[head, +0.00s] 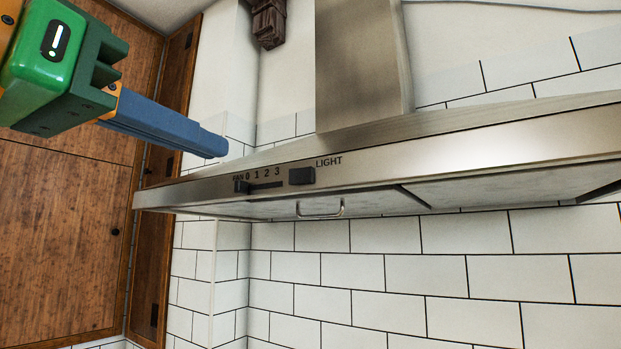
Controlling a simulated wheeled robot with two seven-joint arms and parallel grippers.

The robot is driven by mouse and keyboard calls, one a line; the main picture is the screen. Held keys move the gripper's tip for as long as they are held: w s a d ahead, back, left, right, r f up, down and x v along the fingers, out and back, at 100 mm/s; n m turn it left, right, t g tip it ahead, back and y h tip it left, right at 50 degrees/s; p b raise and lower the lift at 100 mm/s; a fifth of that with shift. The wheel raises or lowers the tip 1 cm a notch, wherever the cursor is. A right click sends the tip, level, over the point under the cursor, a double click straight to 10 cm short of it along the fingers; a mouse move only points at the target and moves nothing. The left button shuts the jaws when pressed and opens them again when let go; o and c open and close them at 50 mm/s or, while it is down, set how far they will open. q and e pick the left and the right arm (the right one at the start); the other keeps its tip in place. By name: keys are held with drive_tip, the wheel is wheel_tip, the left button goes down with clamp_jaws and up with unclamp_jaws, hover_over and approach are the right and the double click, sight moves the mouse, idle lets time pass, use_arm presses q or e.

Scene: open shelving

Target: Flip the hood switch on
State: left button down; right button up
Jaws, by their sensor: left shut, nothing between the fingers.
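The range hood (480,152) is a long steel canopy running across the middle of the head view. On its front edge, near the left end, sits a dark square switch (302,176) beside the word LIGHT. Left of it is a dark fan slider (242,187), at the left end of a slot marked 0 1 2 3. My left gripper (222,147) comes in from the upper left, its blue fingers shut and empty. Its tip shows above and left of the fan slider, apart from the switch in the picture. My right gripper is not in view.
A steel chimney (358,60) rises from the hood. A wooden cabinet (60,235) stands at the left, with an open-looking door edge beside it. White tiles (400,280) cover the wall below. A small metal handle (320,209) hangs under the hood. Space before the switch looks clear.

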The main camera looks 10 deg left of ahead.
sight(290, 182)
use_arm(q)
drive_tip(key=p+x, duration=0.4)
drive_tip(key=x, duration=0.8)
drive_tip(key=shift+w, duration=0.1)
drive_tip(key=shift+w+f+p, duration=0.15)
drive_tip(key=shift+w+p, duration=0.2)
drive_tip(key=shift+w, duration=0.2)
